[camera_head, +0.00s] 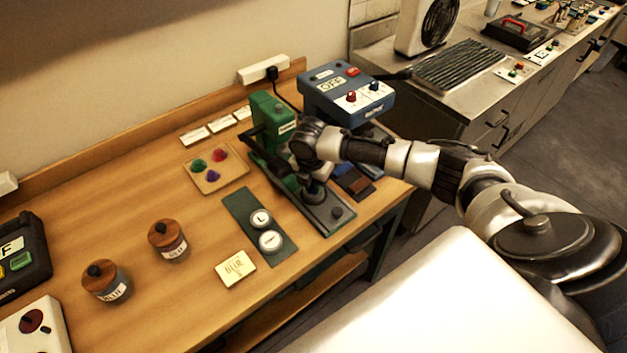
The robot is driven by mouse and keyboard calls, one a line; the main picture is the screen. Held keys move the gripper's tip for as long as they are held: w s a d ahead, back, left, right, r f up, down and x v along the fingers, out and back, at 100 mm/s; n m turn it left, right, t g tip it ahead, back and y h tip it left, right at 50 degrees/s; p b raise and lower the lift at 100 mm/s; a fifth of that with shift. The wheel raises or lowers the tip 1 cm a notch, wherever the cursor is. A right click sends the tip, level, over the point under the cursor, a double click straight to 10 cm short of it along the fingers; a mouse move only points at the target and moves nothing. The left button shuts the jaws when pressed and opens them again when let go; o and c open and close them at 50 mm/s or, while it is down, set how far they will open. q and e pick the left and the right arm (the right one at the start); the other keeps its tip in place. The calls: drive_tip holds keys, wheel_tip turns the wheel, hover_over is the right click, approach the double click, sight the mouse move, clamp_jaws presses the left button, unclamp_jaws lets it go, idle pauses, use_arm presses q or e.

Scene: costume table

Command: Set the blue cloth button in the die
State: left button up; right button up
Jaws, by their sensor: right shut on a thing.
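My right gripper (313,187) reaches down over the base of the green hand press (268,112), near the round die area. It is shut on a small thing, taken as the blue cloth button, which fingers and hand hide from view. A small tray (231,182) left of the press holds a green, a red and a purple button, with a bare spot at its right. The die itself is mostly hidden under the gripper, so I cannot tell whether the button touches it. My left gripper is not in view.
A dark green mat (238,207) with two round white-topped pieces lies left of the press base. A yellow note (235,268) and two wooden-lidded jars (168,240) stand further left. A blue box (347,95) stands behind my right arm. The front left tabletop is partly clear.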

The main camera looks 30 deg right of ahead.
sight(312, 187)
drive_tip(key=shift+f, duration=0.45)
drive_tip(key=o, duration=0.6)
drive_tip(key=shift+r, duration=0.1)
drive_tip(key=r+p, duration=0.2)
drive_tip(key=p, duration=0.1)
drive_tip(key=r+p, duration=0.3)
drive_tip(key=a+r+p, duration=0.1)
drive_tip(key=r+p, duration=0.2)
drive_tip(key=shift+s+r, duration=0.25)
wheel_tip(312, 187, up, 2)
drive_tip(key=shift+a+r, duration=0.1)
drive_tip(key=shift+r, duration=0.05)
idle(0.4)
